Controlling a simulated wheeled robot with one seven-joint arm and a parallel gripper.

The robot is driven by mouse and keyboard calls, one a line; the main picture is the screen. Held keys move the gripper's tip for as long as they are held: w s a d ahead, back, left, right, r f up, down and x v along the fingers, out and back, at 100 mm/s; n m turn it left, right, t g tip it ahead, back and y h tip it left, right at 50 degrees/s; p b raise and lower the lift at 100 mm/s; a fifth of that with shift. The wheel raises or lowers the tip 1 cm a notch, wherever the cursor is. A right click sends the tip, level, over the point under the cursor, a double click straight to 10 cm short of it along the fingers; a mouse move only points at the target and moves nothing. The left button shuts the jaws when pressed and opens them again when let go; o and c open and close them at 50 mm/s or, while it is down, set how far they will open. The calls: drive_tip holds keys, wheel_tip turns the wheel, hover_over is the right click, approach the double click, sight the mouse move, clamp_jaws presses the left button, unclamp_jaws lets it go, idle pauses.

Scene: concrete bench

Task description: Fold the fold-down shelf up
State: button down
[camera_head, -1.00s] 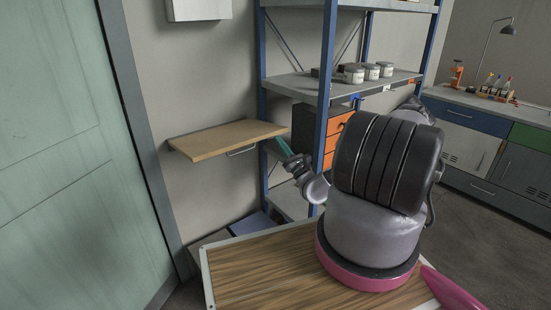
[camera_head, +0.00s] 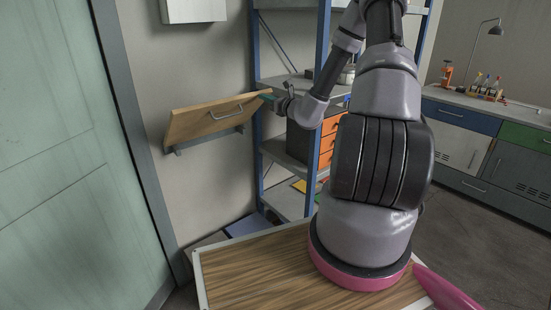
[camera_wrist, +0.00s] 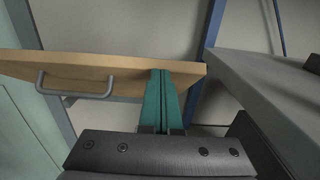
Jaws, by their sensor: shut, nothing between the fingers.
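The fold-down shelf (camera_head: 205,121) is a light wooden board on the wall, tilted partly upward. In the wrist view, the fingertips (camera_wrist: 160,73) overlap the right part of the board (camera_wrist: 110,63), right of the handle (camera_wrist: 75,93). I cannot tell exactly where they touch the board.
A blue-framed rack (camera_head: 321,110) stands just right of the shelf; its grey shelf (camera_wrist: 255,85) is close to my gripper in the wrist view. A green door (camera_head: 55,140) is on the left. A wall box (camera_head: 193,10) hangs above the shelf.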

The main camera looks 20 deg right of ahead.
drive_tip(key=w+a+r+g, duration=0.2)
drive_tip(key=w+r, duration=0.4)
drive_tip(key=w, duration=0.4)
drive_tip(key=w+a+r+g+h, duration=0.1)
drive_tip(key=w+a+r, duration=0.3)
drive_tip(key=w, duration=0.5)
wheel_tip(320, 180, up, 2)
drive_tip(key=shift+w+a+r+g, duration=0.1)
drive_tip(key=shift+w+a+g, duration=0.25)
drive_tip(key=shift+g, duration=0.35)
drive_tip(key=shift+d+r, duration=0.1)
drive_tip(key=shift+r, duration=0.05)
drive_tip(key=shift+d, duration=0.1)
